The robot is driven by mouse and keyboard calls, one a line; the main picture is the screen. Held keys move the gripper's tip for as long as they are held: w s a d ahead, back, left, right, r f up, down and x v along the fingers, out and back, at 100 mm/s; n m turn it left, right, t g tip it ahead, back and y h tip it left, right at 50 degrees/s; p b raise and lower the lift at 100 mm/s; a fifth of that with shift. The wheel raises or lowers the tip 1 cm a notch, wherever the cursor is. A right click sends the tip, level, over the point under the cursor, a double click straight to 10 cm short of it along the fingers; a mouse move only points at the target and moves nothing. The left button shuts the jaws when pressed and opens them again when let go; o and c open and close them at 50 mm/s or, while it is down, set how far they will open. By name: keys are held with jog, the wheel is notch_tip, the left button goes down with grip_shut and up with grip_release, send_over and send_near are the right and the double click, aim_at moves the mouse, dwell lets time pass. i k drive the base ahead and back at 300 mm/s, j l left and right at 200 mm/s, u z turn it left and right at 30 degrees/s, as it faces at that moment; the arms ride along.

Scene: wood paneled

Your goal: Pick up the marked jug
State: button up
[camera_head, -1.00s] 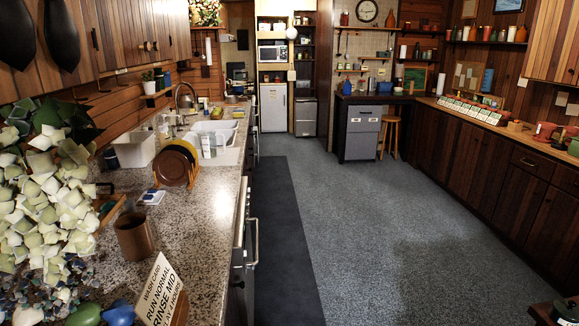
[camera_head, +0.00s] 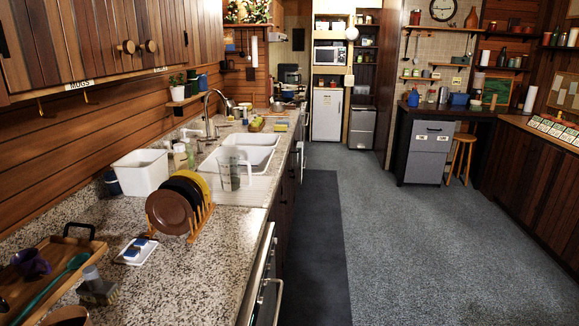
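A clear jug (camera_head: 229,172) with a handle stands upright on the white draining area beside the sink, on the left counter. It looks like a measuring jug, but its markings are too small to read. The dish rack with plates stands just in front of it to the left. My gripper is not in view.
A wooden rack (camera_head: 203,215) holds brown, black and yellow plates. A wooden tray (camera_head: 50,265) lies nearer. The grey floor (camera_head: 420,230) right of the counter (camera_head: 190,275) is clear.

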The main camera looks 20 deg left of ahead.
aim_at(229, 165)
jog(key=i, duration=0.75)
jog(key=i+l+u, duration=0.1)
jog(key=i, duration=0.65)
jog(key=i+u, duration=0.4)
jog(key=i+l+u, duration=0.1)
jog(key=i+u, duration=0.3)
jog(key=i+l+u, duration=0.25)
jog(key=i+u, duration=0.4)
jog(key=u, duration=0.2)
jog(key=i+u, duration=0.2)
jog(key=u, duration=0.2)
jog(key=i+l+u, duration=0.2)
jog(key=u, duration=0.25)
jog(key=i+l+u, duration=0.15)
jog(key=u, duration=0.25)
